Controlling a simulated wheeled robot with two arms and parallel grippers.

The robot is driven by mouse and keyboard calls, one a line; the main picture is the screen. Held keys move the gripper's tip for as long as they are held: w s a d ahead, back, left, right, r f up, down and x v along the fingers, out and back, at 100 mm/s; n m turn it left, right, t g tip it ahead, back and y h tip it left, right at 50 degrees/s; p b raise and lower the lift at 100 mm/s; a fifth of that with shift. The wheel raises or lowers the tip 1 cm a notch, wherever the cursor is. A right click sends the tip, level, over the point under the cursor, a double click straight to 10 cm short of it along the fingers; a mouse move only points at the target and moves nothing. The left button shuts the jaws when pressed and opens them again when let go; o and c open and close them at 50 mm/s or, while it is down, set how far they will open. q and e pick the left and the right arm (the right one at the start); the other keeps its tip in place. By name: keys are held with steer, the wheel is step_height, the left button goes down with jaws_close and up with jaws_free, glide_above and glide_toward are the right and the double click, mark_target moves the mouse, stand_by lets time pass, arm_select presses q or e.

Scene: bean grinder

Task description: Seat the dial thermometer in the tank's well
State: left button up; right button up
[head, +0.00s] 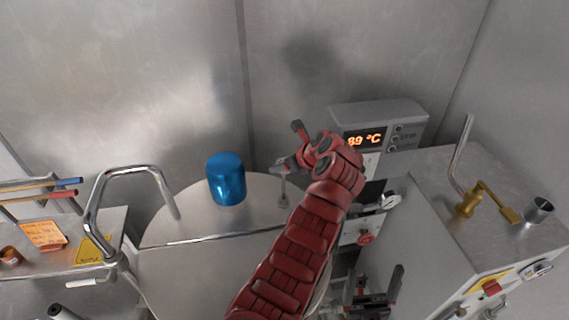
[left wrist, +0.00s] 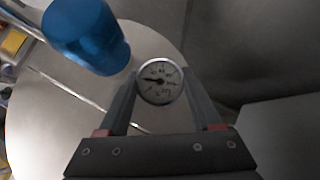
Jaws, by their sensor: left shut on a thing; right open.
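The dial thermometer (left wrist: 160,82), with a round white face and a dark needle, is between the fingers of my left gripper (head: 284,166), which is shut on it. That gripper is over the right part of the tank's round steel lid (head: 185,226), also in the left wrist view (left wrist: 45,115). Below it in the head view, a thin upright stem (head: 283,188) meets a small round fitting on the lid. I cannot tell whether the stem is inside the well. My right gripper (head: 373,292) is open and empty at the lower right.
A blue cylinder (head: 226,180) stands on the lid left of my left gripper. A bent steel pipe (head: 128,173) rises at the lid's left. A control box (head: 380,125) reading 89 °C is behind. A steel cabinet (head: 440,205) with a brass handle (head: 490,200) is at right.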

arm_select(q)
steer(key=shift+f, duration=1.95)
steer(key=shift+f, duration=1.85)
